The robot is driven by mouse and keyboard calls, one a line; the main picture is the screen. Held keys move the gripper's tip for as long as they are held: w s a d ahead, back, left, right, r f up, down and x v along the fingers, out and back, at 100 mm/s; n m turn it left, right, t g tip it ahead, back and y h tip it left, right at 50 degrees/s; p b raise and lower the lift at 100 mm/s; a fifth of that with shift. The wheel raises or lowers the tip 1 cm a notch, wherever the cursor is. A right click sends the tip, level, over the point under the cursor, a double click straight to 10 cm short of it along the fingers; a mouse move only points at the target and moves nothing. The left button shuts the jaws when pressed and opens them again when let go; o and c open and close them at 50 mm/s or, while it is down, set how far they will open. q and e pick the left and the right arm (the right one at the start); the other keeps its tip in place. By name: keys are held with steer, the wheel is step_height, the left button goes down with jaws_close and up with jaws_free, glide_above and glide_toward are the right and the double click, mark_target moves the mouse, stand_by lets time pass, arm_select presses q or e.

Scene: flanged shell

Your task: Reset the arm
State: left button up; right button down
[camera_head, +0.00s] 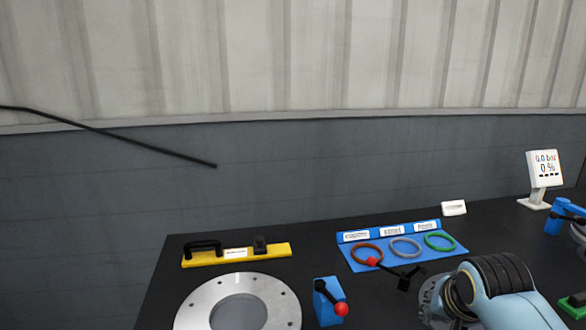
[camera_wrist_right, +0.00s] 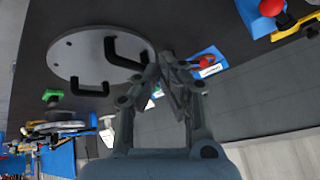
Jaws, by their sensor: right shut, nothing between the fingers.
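My right arm (camera_head: 500,290) comes in at the lower right of the head view, light blue with a dark ribbed joint. Behind the fingers lies a grey round plate (camera_wrist_right: 85,55) with two black handles. I cannot tell whether the fingers touch anything. My left gripper is not in view.
A silver flange ring (camera_head: 190,310) stands at the front left of the black table. Behind are a yellow tray (camera_head: 215,260) and a blue mat (camera_head: 362,265) with three coloured rings. A blue block (camera_head: 325,305) has a red-knobbed lever. A white display (camera_head: 543,170) stands at right.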

steer(key=s+d+r+n+g, duration=0.1)
steer(key=s+r+n, duration=0.25)
steer(key=s, duration=1.05)
steer(key=s+r+n+g, duration=0.2)
steer(key=s+r+n, duration=0.15)
steer(key=s, duration=1.15)
step_height(320, 180, down, 34)
steer(key=d+g+b, duration=0.1)
steer(key=d+b, duration=0.1)
steer(key=b, duration=0.7)
arm_select(q)
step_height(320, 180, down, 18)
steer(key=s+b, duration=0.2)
steer(key=b, duration=0.7)
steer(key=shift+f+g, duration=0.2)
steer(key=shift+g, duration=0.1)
arm_select(e)
steer(key=s+f, duration=1)
steer(key=f, duration=0.3)
steer(key=s+d+f+g, duration=0.1)
steer(key=s+f, duration=0.9)
steer(key=f, duration=0.4)
steer(key=shift+d+m, duration=0.25)
steer(key=shift+m, duration=0.05)
